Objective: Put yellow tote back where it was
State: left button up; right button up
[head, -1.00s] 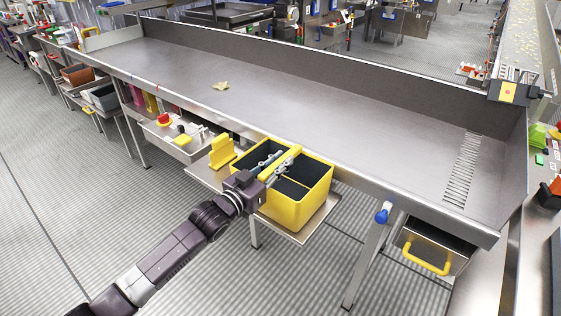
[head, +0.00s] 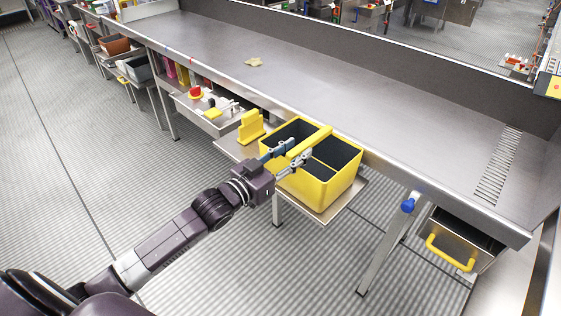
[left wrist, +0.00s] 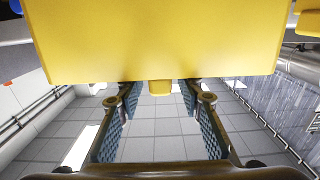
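The yellow tote (head: 318,190) has two dark compartments and a yellow handle bar (head: 312,143) across its top. It stands upright on a metal shelf (head: 350,194) below the long steel table's front edge. My left gripper (head: 288,153) is at the tote's near left side. Its fingers are spread, one on each side of the handle's near end, with no clear contact. In the left wrist view the tote's yellow wall (left wrist: 160,40) fills the top, and a yellow tab (left wrist: 160,87) lies between the open fingers (left wrist: 160,120). My right gripper is out of view.
A yellow upright piece (head: 251,127) stands left of the tote. A tray (head: 200,112) with small items hangs further left. The steel table (head: 330,95) runs behind and above. A drawer with a yellow handle (head: 450,254) and table legs are at the right. Floor at left is open.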

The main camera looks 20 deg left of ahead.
pick_arm(q)
jog(key=shift+v, duration=2.85)
